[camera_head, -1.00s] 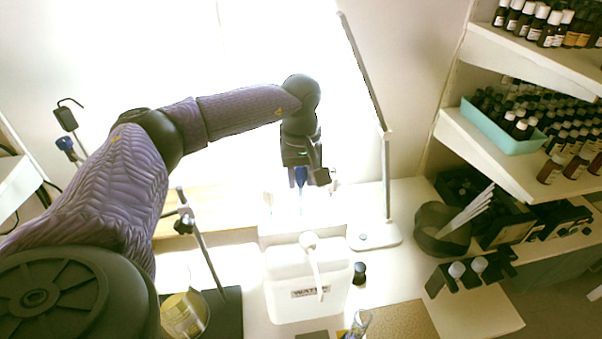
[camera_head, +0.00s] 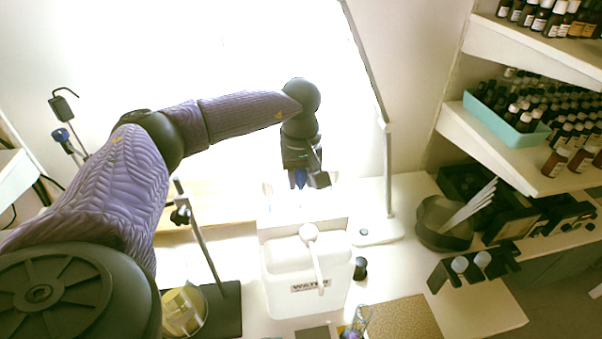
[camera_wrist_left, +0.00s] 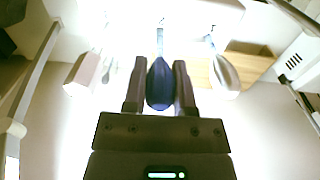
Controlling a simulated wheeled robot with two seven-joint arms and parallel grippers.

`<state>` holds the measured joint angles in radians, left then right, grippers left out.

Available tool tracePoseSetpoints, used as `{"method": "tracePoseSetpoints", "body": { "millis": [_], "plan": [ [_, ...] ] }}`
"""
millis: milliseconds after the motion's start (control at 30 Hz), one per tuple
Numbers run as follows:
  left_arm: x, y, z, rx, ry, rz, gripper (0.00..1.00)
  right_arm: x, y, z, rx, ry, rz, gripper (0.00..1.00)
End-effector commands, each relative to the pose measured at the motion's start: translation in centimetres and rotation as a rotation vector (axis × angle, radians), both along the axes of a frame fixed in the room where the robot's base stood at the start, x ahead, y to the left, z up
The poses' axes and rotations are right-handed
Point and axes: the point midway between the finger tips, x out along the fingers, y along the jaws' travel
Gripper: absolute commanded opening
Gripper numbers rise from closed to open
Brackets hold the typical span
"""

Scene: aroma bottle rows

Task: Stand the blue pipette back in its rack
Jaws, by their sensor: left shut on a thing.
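My left gripper (camera_head: 302,182) is shut on the blue pipette (camera_wrist_left: 160,84), holding it by its dark blue bulb. In the head view the blue bulb (camera_head: 300,177) shows just under the jaws, above the area behind the white water container; its lower part is washed out by glare. In the left wrist view the pipette's thin stem runs away from the jaws, between two pale bulbs, one on the left (camera_wrist_left: 82,75) and one on the right (camera_wrist_left: 226,78). The rack itself is hard to make out in the glare. My right gripper is not in view.
A white water container (camera_head: 308,275) stands just in front of the gripper. A lamp stand (camera_head: 388,180) rises to its right, and a clamp stand (camera_head: 200,235) with a glass beaker (camera_head: 184,310) is at left. Shelves of brown bottles (camera_head: 560,160) fill the right.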

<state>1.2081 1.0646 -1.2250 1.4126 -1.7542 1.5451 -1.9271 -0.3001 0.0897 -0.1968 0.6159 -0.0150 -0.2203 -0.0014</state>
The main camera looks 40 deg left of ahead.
Motion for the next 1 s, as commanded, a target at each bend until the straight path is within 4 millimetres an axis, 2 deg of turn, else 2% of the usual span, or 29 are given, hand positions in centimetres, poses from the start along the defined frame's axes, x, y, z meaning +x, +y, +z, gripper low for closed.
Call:
{"method": "tracePoseSetpoints", "body": {
  "millis": [167,367,400,600,867,1000],
  "plan": [
    [0.0,0.0,-0.9,0.0,0.0,0.0,0.2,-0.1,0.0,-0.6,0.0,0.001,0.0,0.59],
    [0.0,0.0,-0.8,0.0,0.0,0.0,0.2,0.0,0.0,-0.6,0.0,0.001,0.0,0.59],
    [0.0,0.0,-0.8,0.0,0.0,0.0,0.36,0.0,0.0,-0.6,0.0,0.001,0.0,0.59],
    [0.0,0.0,-0.8,0.0,0.0,0.0,0.75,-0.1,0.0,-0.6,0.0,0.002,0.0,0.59],
    [0.0,0.0,-0.7,0.0,0.0,0.0,0.75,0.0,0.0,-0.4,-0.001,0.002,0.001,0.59],
    [0.0,0.0,0.3,0.0,0.0,0.0,0.75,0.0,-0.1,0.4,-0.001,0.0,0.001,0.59]
  ]
}}
